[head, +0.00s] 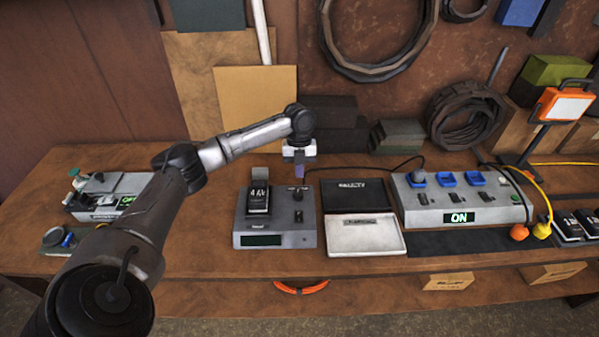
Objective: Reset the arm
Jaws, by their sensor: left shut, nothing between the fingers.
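My left arm (160,205) reaches in from the lower left over the bench. Its gripper (298,168) points down above the back edge of a grey tester box (241,226). The gripper is shut, with nothing visible held in it. A black battery-like block (258,199) stands on the left of the tester box, with a knob and a switch to its right. The gripper appears apart from the box, but the exact gap is hard to tell. My right gripper is not in view.
A black and white tray pair (365,236) sits right of the tester. A grey panel (470,211) reads ON. Another device (88,211) is partly behind my arm. An orange lamp (563,105), cables and black packs (566,227) are at right. The wooden bench front (210,262) is mostly clear.

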